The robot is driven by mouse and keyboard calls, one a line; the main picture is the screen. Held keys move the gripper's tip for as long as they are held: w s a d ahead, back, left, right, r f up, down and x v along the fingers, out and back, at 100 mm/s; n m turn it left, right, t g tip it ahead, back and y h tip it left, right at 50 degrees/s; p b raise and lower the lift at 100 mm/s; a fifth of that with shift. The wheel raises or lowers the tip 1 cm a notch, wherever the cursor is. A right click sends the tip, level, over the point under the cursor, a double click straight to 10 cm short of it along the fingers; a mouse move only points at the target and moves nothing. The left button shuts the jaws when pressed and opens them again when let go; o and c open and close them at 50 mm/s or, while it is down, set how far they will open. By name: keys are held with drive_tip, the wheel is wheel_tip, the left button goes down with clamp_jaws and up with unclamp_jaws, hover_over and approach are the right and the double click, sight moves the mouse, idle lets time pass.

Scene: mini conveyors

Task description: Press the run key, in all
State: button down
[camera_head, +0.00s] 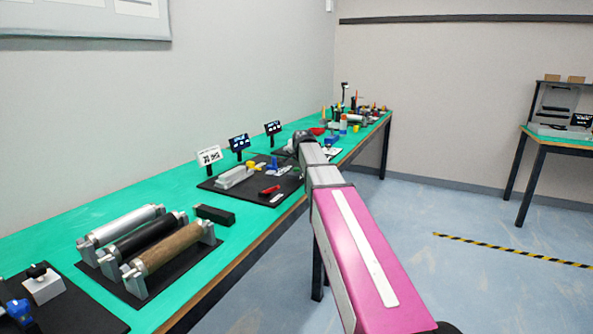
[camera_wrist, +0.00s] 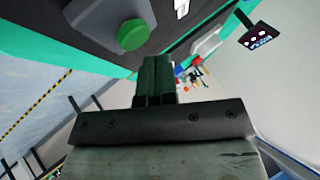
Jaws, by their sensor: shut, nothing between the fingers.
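A round green button (camera_wrist: 133,36) sits on a light grey box (camera_wrist: 110,20) at the top of the wrist view. I cannot read any label on it, so I cannot tell for sure that it is the run key. My gripper (camera_wrist: 157,62) is shut and empty, its fingertips just below and right of the button in that view. A gap shows between the fingertips and the button in the picture, but the depth is unclear.
The green bench (camera_head: 60,225) runs along the wall. It carries a roller set (camera_head: 150,245), a dark mat (camera_head: 212,184) with a small conveyor (camera_head: 236,176), and small displays (camera_head: 239,142) on stands. Several small items (camera_head: 345,120) crowd the far end.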

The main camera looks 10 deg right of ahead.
drive_tip(key=shift+f, duration=0.2)
drive_tip(key=shift+f, duration=0.2)
